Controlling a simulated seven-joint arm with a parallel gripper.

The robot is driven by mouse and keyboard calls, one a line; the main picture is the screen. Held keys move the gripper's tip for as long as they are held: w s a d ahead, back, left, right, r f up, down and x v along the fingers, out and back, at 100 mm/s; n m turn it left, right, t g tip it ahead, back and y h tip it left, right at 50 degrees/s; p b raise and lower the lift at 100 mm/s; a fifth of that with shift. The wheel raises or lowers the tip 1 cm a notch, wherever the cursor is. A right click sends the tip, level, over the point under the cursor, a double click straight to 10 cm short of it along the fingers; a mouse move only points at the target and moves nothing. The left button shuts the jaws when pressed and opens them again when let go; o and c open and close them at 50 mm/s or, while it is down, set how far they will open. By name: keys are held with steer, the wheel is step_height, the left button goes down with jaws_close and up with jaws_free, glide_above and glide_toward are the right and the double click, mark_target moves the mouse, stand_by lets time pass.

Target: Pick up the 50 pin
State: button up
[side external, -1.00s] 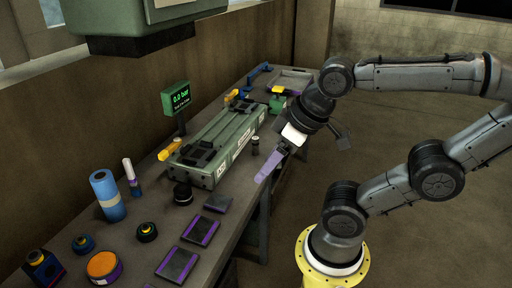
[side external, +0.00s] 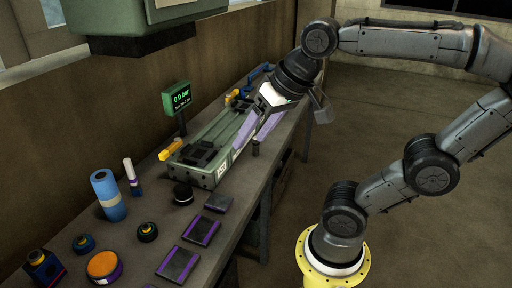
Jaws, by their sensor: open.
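My gripper (side external: 248,145) has two long purple fingers, spread apart and pointing down over the front edge of the green fixture. It is open, with nothing visible between the fingers. A small dark upright cylinder (side external: 255,149) stands on the bench just by the right fingertip; it may be the 50 pin, but no marking on it is readable. The fingertips partly hide it, and I cannot tell whether they touch it. The long green fixture (side external: 205,178) lies behind the fingers, and its far part is hidden by my gripper.
A black round part (side external: 182,193) sits at the fixture's near end. Dark purple-edged pads (side external: 202,230) lie in front. A blue roll (side external: 107,194) and a green display (side external: 176,97) reading 0.0 bar stand on the left. Yellow-handled clamps (side external: 170,149) stick out beside the fixture.

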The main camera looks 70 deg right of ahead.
steer(key=w+d+r+m+g+h, duration=0.1)
steer(key=w+d+r+m, duration=0.3)
steer(key=w+d+m, duration=0.5)
steer(key=w+d+m+g, duration=0.1)
steer(key=w+d, duration=0.4)
steer(key=w, duration=0.2)
steer(key=m+g+y, duration=0.1)
steer(key=m+g, duration=0.3)
steer(key=m, duration=0.3)
glide_above(256, 142)
steer(key=d, duration=0.2)
step_height(256, 142, down, 20)
steer(key=f, duration=0.7)
steer(key=shift+w+a+f, duration=0.3)
steer(key=shift+w+f, duration=0.05)
steer(key=shift+s+f, duration=0.1)
steer(key=shift+f, duration=2.75)
